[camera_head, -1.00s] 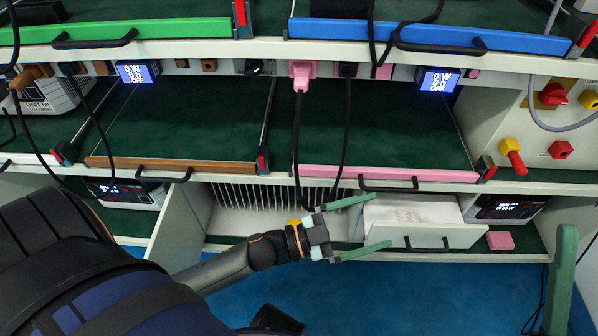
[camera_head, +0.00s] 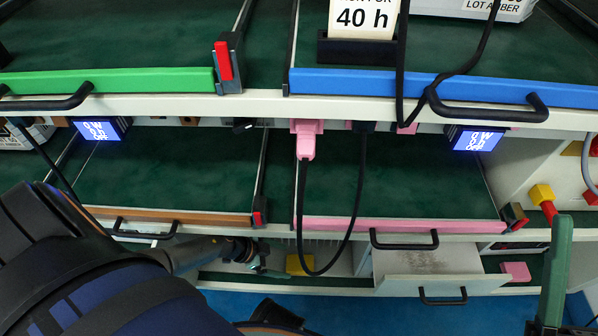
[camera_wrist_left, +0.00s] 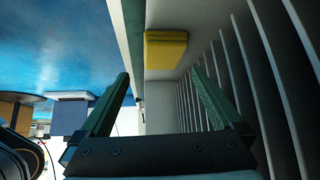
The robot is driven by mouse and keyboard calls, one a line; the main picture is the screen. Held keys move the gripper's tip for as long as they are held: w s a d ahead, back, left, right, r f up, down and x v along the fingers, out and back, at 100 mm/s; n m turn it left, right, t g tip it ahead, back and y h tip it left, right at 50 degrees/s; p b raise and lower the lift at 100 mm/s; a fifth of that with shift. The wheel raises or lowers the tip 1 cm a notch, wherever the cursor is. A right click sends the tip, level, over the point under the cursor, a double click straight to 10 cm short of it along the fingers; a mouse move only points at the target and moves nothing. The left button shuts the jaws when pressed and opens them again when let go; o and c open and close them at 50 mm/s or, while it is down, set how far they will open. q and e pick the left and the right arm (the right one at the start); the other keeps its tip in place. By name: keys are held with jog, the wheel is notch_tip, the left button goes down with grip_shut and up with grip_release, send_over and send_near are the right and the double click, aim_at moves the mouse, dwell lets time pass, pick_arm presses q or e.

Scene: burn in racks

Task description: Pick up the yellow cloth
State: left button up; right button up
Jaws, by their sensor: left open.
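The yellow cloth (camera_head: 299,265) lies in the open lower bay, partly behind a hanging black cable in the head view. In the left wrist view the cloth (camera_wrist_left: 165,50) is a folded yellow block beside a row of pale upright slats. My left gripper (camera_head: 264,261) is just left of the cloth, under the brown-edged shelf. In the wrist view my left gripper (camera_wrist_left: 161,73) is open and empty, its fingers pointing toward the cloth, which is ahead and apart from them.
The pink-edged shelf (camera_head: 400,226) and brown-edged shelf (camera_head: 180,215) overhang the bay. A black cable loop hangs from a pink plug (camera_head: 306,138) in front of it. An open white drawer (camera_head: 440,284) is to the right, with a pink block (camera_head: 516,271) beyond.

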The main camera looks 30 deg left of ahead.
aim_at(298, 263)
pick_arm(q)
jog(key=shift+w+a+f, duration=0.1)
jog(key=shift+w+f, duration=0.05)
jog(key=shift+w+f+b, duration=0.2)
jog(key=shift+f+b, duration=0.1)
jog(key=shift+b, duration=0.1)
jog(key=b+x, duration=0.4)
jog(key=x, duration=0.1)
jog(key=shift+s+f, duration=0.1)
jog(key=shift+f, duration=0.1)
jog(key=shift+w+d+f+b, duration=0.35)
jog(key=shift+w+d+f, duration=0.05)
jog(key=shift+d, duration=0.1)
pick_arm(e)
notch_tip(298, 263, down, 6)
jog(key=a, duration=0.1)
jog(key=shift+w+n, duration=0.3)
pick_arm(q)
jog(key=shift+r, duration=0.1)
jog(key=c, duration=1.1)
